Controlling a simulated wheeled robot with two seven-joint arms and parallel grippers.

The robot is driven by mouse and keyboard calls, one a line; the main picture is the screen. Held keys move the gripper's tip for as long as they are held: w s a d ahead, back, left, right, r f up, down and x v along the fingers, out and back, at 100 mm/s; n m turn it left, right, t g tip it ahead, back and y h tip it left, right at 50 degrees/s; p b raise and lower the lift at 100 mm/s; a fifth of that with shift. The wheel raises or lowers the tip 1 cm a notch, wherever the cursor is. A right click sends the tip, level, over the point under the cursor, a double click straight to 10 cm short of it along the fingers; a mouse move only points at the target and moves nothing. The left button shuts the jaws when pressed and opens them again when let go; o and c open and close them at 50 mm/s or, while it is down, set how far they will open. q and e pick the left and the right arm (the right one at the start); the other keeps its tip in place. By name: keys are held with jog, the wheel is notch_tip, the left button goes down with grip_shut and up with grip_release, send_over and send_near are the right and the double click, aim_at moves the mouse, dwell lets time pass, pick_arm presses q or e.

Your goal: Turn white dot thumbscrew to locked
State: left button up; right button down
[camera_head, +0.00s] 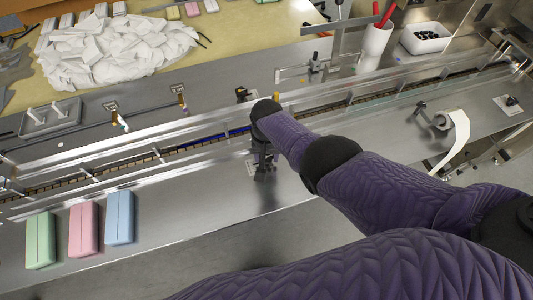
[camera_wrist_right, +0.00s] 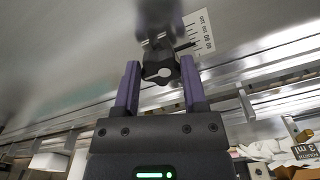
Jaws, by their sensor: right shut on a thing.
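My right gripper (camera_wrist_right: 158,78) has its two purple fingers closed on the sides of a black lobed knob (camera_wrist_right: 158,71), which appears to be the thumbscrew. The knob sits under a dark clamp bracket (camera_wrist_right: 158,30) beside a white printed scale (camera_wrist_right: 200,35). No white dot can be made out on it, so how far it is turned cannot be told. In the head view my right arm reaches from the lower right to the front guide rail, and its wrist hides the knob. My left gripper is not in view.
The long conveyor channel (camera_head: 140,158) with metal guide rails crosses the table. Green (camera_head: 40,240), pink (camera_head: 83,229) and blue (camera_head: 119,217) packs lie at the front left. White wrappers (camera_head: 115,48) are heaped behind. A white bin (camera_head: 425,38) stands at the back right.

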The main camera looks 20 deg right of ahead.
aim_at(267, 158)
jog(key=shift+c, duration=1.6)
grip_release()
jog(key=shift+o, duration=0.9)
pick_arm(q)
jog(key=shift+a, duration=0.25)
pick_arm(e)
jog(key=shift+r, duration=0.1)
pick_arm(q)
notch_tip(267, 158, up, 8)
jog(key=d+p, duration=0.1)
jog(key=p, duration=0.7)
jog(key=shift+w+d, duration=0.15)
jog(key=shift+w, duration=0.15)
pick_arm(e)
notch_tip(267, 158, up, 10)
jog(key=shift+f, duration=0.2)
